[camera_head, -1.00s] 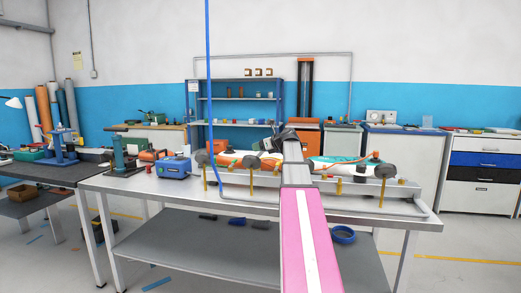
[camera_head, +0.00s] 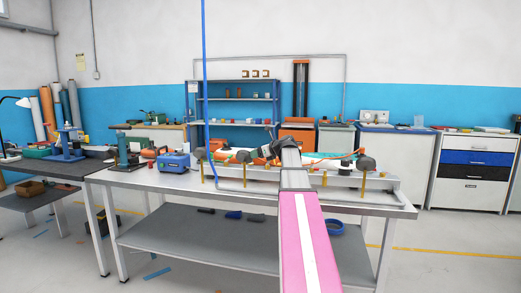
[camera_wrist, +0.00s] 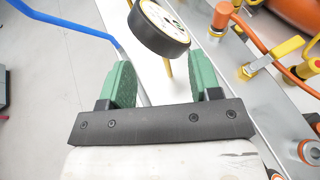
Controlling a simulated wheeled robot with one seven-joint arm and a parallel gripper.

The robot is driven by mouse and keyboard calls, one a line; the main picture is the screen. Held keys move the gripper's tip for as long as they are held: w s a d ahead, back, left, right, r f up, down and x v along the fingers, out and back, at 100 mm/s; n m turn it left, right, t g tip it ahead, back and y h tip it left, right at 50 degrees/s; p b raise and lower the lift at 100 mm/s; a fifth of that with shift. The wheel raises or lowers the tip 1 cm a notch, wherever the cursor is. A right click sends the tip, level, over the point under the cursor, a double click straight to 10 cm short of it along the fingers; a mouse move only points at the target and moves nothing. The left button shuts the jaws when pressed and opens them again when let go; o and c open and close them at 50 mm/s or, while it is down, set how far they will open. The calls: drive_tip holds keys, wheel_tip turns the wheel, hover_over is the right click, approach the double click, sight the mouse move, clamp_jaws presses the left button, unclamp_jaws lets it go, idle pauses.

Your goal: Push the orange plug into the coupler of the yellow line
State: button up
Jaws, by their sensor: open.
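My gripper (camera_wrist: 165,78) is open, its two green fingers apart with nothing held between them. In the head view the dark gripper end (camera_head: 262,150) hangs over the bench's equipment. A round black gauge-like part (camera_wrist: 160,30) with a pale face lies just beyond the fingertips. To its right an orange capped fitting (camera_wrist: 222,15), possibly the orange plug, stands with an orange hose (camera_wrist: 262,42) close by. A yellow fitting with a lever (camera_wrist: 252,68) sits below it. I cannot tell which part is the yellow line's coupler.
The metal bench (camera_head: 140,181) carries the rail of fittings and a blue box (camera_head: 174,162). A blue hose (camera_head: 205,90) hangs from above, left of my arm. A red-and-yellow fitting (camera_wrist: 310,68) and an orange fitting (camera_wrist: 309,151) stand right of my gripper.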

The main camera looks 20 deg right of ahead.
drive_tip(key=s+a+f+n+g+y, duration=0.1)
drive_tip(key=s+a+f, duration=0.4)
drive_tip(key=f, duration=0.4)
drive_tip(key=s+a+f+n+g+y, duration=0.1)
drive_tip(key=s+a+f, duration=0.4)
drive_tip(key=a+f, duration=0.2)
wheel_tip(320, 180, down, 2)
drive_tip(key=shift+s, duration=0.15)
drive_tip(key=s+a+f+n+g+h, duration=0.2)
drive_tip(key=s+a+f+n+g, duration=0.15)
drive_tip(key=s+f+n, duration=0.35)
drive_tip(key=s+a+f+n+g+h, duration=0.25)
drive_tip(key=a+f+n, duration=0.3)
drive_tip(key=f, duration=0.35)
drive_tip(key=s+a+f+n+g+h, duration=0.1)
drive_tip(key=s+f+n+g+h, duration=0.2)
drive_tip(key=s+f+n, duration=0.7)
drive_tip(key=s+n+h, duration=0.2)
drive_tip(key=s+n, duration=0.1)
drive_tip(key=n, duration=0.1)
drive_tip(key=shift+f+n+g, duration=0.25)
drive_tip(key=shift+n+g, duration=0.1)
drive_tip(key=shift+g, duration=0.05)
drive_tip(key=shift+a, duration=0.1)
